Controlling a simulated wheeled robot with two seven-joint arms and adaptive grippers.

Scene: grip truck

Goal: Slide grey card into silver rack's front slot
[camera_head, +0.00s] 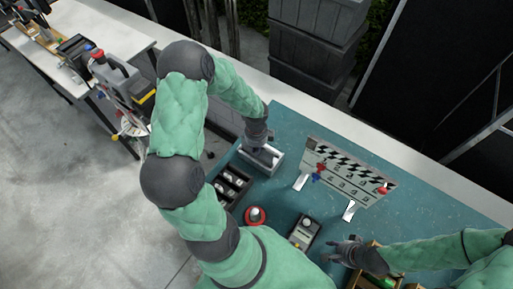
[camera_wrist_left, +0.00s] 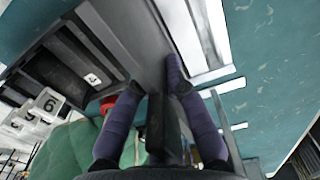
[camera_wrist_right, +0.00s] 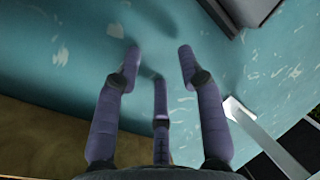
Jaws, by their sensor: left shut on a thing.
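My left gripper (camera_head: 263,148) is at the silver rack (camera_head: 257,166), near the table's far left edge. In the left wrist view its fingers (camera_wrist_left: 152,78) are shut on a grey card (camera_wrist_left: 138,38), a plain flat panel reaching away from the fingertips. The rack's bright silver bars (camera_wrist_left: 205,38) show right of the fingers. How far the card is in the front slot cannot be told; the arm and fingers hide part of it. My right gripper (camera_head: 345,250) is open and empty above the teal table, its fingers (camera_wrist_right: 158,65) spread apart.
A black tray (camera_head: 219,192) with number tiles stands close to the rack. A red button (camera_head: 255,216), a small grey device (camera_head: 304,234) and a clapperboard (camera_head: 348,172) on white feet are on the table. A wooden box (camera_head: 366,281) is near the right gripper.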

